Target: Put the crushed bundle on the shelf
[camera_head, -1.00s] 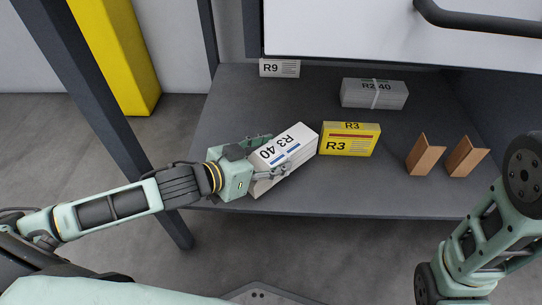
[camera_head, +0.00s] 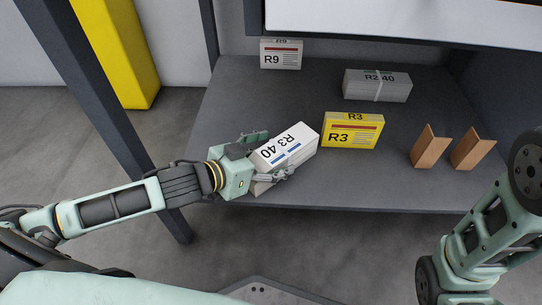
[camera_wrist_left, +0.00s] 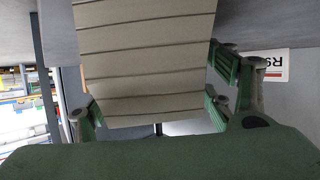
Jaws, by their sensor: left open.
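A white bundle marked R3 40 (camera_head: 291,147) lies at an angle at the front left of the grey shelf (camera_head: 330,182). In the left wrist view it shows as a pale block with dark lines (camera_wrist_left: 150,60). My left gripper (camera_head: 274,155) is open, with one finger on each side of its near end; I cannot tell whether they touch it. The fingers also show in the wrist view (camera_wrist_left: 155,108). A grey strapped bundle marked R2 40 (camera_head: 377,87) lies at the back of the shelf. I cannot tell from its shape which bundle is crushed. My right gripper is out of view.
A yellow R3 block (camera_head: 352,135) stands just right of the white bundle. A white R9 block (camera_head: 281,56) is at the back left. Two brown wedges (camera_head: 430,149) stand at the right. A white panel (camera_head: 400,18) overhangs the back. A dark post (camera_head: 90,95) rises at left.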

